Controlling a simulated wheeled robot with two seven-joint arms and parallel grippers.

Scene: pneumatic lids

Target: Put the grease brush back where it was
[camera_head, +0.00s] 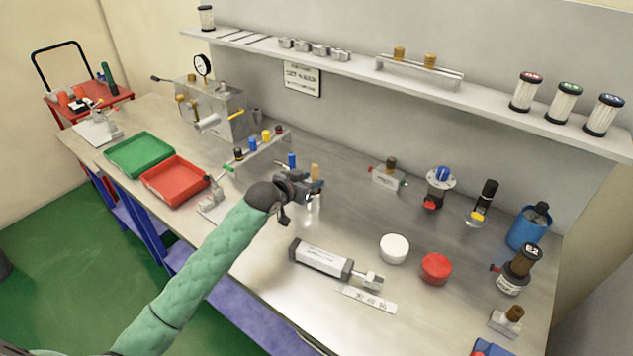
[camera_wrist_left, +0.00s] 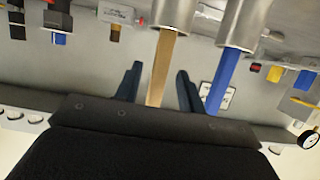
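A tan wooden handle (camera_head: 316,172) stands upright in a metal cup (camera_head: 314,203); in the left wrist view the handle (camera_wrist_left: 161,70) rises from its cup (camera_wrist_left: 175,14). A blue handle (camera_head: 291,160) stands in a second metal cup beside it, also clear in the left wrist view (camera_wrist_left: 221,80). No bristles show, so I cannot tell for sure which is the grease brush. My left gripper (camera_head: 302,187) is at the tan handle. Its fingers (camera_wrist_left: 158,86) are apart on either side of the handle, with visible gaps. My right gripper is out of view.
A grey cylinder (camera_head: 321,259), a white round tub (camera_head: 394,249) and a red one (camera_head: 436,268) lie right of my arm. Green (camera_head: 139,154) and red (camera_head: 174,180) trays are at left. A shelf (camera_head: 350,62) runs along the wall.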

